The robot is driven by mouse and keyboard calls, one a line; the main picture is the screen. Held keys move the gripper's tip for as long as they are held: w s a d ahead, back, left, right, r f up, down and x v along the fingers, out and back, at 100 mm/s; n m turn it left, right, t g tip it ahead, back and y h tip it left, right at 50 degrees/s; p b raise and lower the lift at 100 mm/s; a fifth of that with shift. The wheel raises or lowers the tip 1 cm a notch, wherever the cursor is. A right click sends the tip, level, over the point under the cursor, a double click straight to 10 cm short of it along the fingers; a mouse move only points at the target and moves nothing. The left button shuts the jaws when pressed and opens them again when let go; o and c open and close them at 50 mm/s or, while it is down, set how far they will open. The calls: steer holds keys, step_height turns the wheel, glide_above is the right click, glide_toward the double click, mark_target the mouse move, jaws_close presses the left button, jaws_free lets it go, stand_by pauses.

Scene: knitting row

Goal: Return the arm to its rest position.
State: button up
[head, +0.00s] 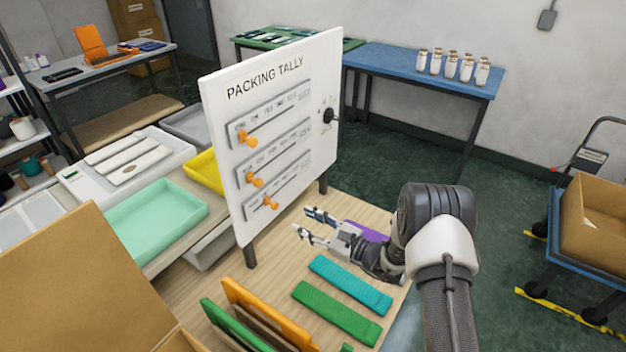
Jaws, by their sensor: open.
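My gripper (318,226) is at the end of my arm, which reaches in from the lower right. Its two fingers are apart with nothing between them. They point left toward the white Packing Tally board (285,130), in front of its lower right part. From this view I cannot tell how far the fingertips are from the board. A purple piece (366,231) is partly hidden behind the gripper and wrist.
The board's orange sliders (248,139) sit toward the left of their tracks. Teal (351,284) and green (337,312) strips lie on the wooden table below my arm. An open cardboard box (80,285) fills the lower left. A mint tray (155,218) stands left of the board.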

steer(key=shift+r, duration=0.1)
steer(key=s+a+r+n+g+h, duration=0.1)
steer(key=s+r+n+g+h, duration=0.2)
steer(key=s+r+n+g, duration=1.2)
steer(key=s+d+r+n+t+h, duration=0.3)
steer(key=s+d+r+t+h, duration=0.1)
steer(key=s+d, duration=0.6)
steer(key=s+d+r+n+t+h, duration=0.3)
steer(key=s+d+t+h, duration=0.3)
steer(key=s, duration=0.7)
steer(key=d+h, duration=0.2)
steer(key=d, duration=0.1)
steer(key=shift+d+r, duration=0.35)
steer(key=shift+r, duration=0.05)
steer(key=shift+s+d, duration=0.15)
steer(key=shift+d, duration=0.35)
steer(key=shift+c, duration=0.2)
